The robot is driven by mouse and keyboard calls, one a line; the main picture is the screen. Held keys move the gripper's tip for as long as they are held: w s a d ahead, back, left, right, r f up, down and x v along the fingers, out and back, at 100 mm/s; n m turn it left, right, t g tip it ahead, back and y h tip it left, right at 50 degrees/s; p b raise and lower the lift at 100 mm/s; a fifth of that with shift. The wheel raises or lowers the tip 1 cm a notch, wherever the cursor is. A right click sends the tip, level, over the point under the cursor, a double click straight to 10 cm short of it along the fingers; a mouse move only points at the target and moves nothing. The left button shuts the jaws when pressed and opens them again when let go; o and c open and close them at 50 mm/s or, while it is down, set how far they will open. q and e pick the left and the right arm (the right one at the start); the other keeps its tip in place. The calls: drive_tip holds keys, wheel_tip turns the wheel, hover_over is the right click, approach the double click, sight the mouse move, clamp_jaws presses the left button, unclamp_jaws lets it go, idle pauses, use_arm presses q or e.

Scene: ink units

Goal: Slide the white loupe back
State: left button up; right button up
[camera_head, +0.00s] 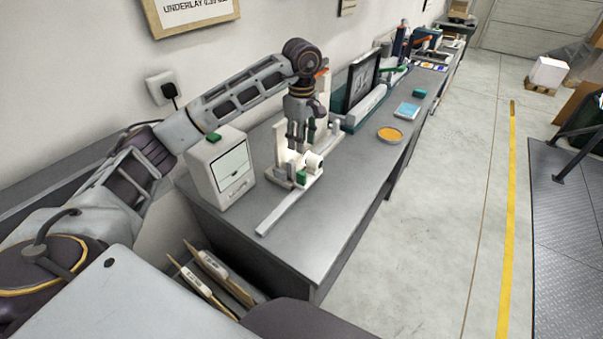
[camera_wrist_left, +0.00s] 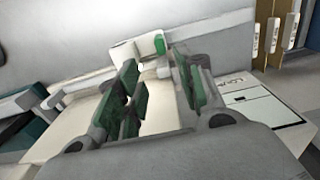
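The white loupe (camera_head: 314,160) appears to be the small white round part on a white stand, beside a green block (camera_head: 301,177), on the grey bench. In the left wrist view a white part (camera_wrist_left: 124,52) with a green piece (camera_wrist_left: 160,44) shows beyond the fingers; I cannot tell if it is the loupe. My left gripper (camera_head: 297,147) points down just above and behind the loupe. Its fingers (camera_wrist_left: 158,88) stand apart with nothing clearly between them. Whether they touch the stand is unclear. My right gripper is not in view.
A white box with a green top button (camera_head: 221,166) stands left of the stand. A long pale strip (camera_head: 288,206) lies in front. An orange-filled dish (camera_head: 389,134), a blue pad (camera_head: 407,110) and a dark framed panel (camera_head: 361,79) are farther back. The near right bench top is clear.

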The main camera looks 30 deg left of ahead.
sight(301, 173)
use_arm(q)
drive_tip(key=shift+f+p, duration=1)
drive_tip(key=shift+f, duration=5.75)
clamp_jaws()
